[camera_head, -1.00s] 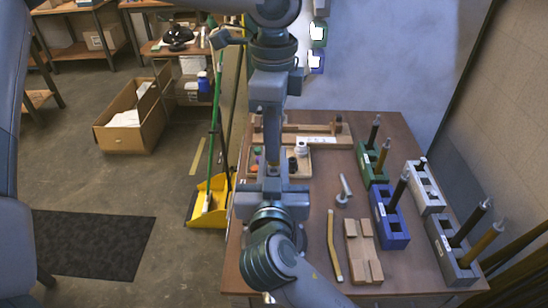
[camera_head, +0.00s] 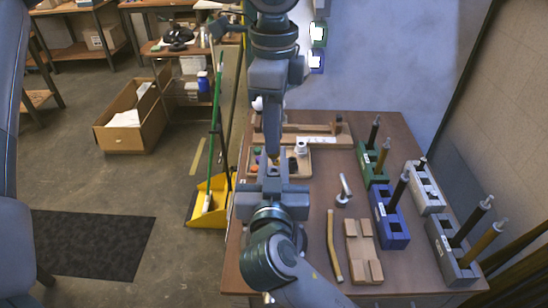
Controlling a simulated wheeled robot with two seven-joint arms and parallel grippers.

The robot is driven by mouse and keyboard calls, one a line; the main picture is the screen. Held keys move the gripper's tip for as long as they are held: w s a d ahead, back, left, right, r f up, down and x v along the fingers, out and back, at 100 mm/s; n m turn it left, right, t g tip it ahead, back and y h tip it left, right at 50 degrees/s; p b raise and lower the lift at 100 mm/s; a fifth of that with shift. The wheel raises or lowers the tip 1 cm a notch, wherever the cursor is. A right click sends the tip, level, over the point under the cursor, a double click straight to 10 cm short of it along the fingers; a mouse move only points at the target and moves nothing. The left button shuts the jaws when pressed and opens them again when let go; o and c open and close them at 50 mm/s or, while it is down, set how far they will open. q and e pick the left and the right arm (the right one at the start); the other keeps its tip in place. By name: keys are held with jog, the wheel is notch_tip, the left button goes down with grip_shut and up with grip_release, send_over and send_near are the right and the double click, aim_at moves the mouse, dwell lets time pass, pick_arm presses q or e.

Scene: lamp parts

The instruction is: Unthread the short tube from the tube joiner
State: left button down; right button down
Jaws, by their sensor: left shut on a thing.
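My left gripper (camera_head: 272,152) points down over the back left of the table. It is shut on a small lamp part that its fingers and body mostly hide. My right gripper (camera_head: 272,172) points up from the front, directly below the left one, with its tips close to the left fingertips. A little orange-brown shows between the two grippers. The short tube and the tube joiner cannot be told apart here, and whether the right fingers grip anything is hidden.
A wooden tray (camera_head: 304,175) with small parts lies behind the grippers. Green (camera_head: 374,164), blue (camera_head: 394,232) and grey (camera_head: 448,262) holders with upright tubes stand farther right.

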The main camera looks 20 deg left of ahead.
jog(key=c, duration=1.5)
grip_release()
pick_arm(q)
jog(key=shift+r+p, duration=0.85)
pick_arm(e)
jog(key=shift+v, duration=6)
pick_arm(q)
jog(key=shift+r, duration=2)
